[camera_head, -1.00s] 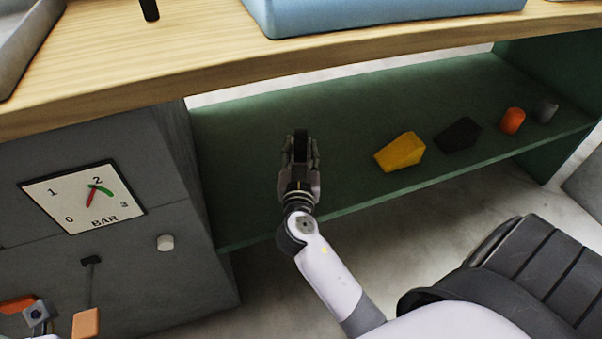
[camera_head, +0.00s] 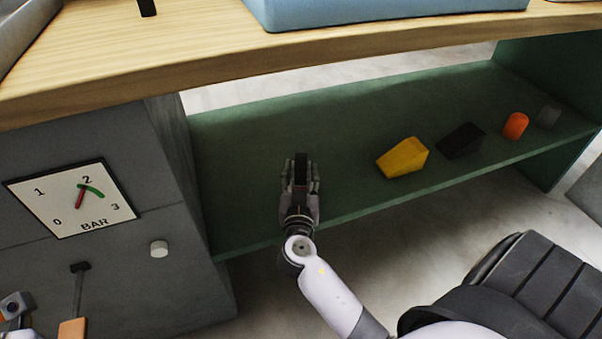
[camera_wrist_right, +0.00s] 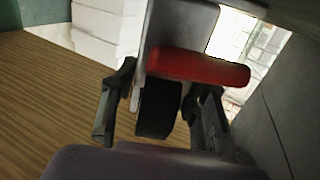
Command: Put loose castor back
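My right gripper (camera_head: 300,180) is in front of the green shelf in the head view, pointing away from me. A dark castor (camera_head: 301,168) shows edge-on between its fingers. In the right wrist view the fingers of the gripper (camera_wrist_right: 165,112) stand on both sides of the black wheel of the castor (camera_wrist_right: 158,108). A grey plate (camera_wrist_right: 182,28) and a red bar (camera_wrist_right: 200,68) show behind the wheel; I cannot tell whether they belong to the castor.
A grey cabinet with a gauge (camera_head: 75,198) stands left.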

